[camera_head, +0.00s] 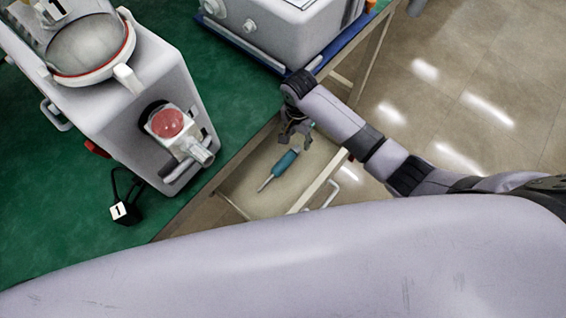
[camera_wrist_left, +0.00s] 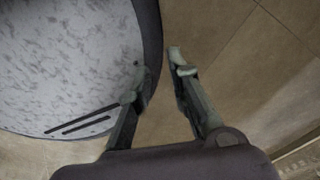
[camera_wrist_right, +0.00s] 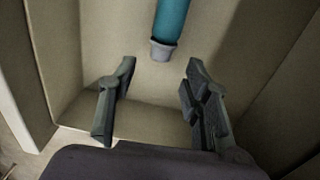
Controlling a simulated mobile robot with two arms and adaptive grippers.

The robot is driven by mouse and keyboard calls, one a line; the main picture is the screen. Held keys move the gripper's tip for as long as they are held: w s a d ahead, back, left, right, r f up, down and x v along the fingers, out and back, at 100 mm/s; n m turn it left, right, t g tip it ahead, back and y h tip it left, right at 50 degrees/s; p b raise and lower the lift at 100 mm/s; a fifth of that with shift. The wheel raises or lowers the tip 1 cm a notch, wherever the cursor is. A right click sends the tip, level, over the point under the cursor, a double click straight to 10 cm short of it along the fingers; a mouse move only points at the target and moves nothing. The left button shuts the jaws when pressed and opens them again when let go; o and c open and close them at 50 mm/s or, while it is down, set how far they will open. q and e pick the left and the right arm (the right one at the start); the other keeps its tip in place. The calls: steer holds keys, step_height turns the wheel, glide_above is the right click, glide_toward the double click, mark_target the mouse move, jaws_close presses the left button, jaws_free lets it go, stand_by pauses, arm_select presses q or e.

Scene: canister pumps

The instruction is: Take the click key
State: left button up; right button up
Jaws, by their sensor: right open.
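The click key (camera_head: 286,162), a tool with a teal handle and a thin metal shaft, lies in the open drawer (camera_head: 318,182). Its shaft points toward the lower left in the head view. In the right wrist view, the teal handle (camera_wrist_right: 172,22) with its grey end cap shows at the top, beyond the fingertips. My right gripper (camera_head: 293,131) is at the drawer by the handle end of the key. In its wrist view the right gripper (camera_wrist_right: 161,72) is open, with nothing between its fingers. My left gripper (camera_wrist_left: 158,76) is open and empty, above the floor.
A canister pump (camera_head: 150,75) with a red button (camera_head: 168,123) stands on the green table top (camera_head: 60,215). A small black block with a white label (camera_head: 124,212) lies beside it. Another grey unit (camera_head: 285,25) stands on a blue tray (camera_head: 245,45) at the back. Tiled floor is clear at right.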

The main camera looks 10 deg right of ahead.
step_height(320, 180, down, 4)
steer(key=shift+d+f, duration=0.1)
steer(key=shift+f, duration=0.05)
steer(key=shift+s+f, duration=0.1)
steer(key=shift+f, duration=0.05)
arm_select(q)
steer(key=shift+s+f, duration=0.4)
steer(key=shift+s, duration=0.1)
arm_select(e)
jaws_close()
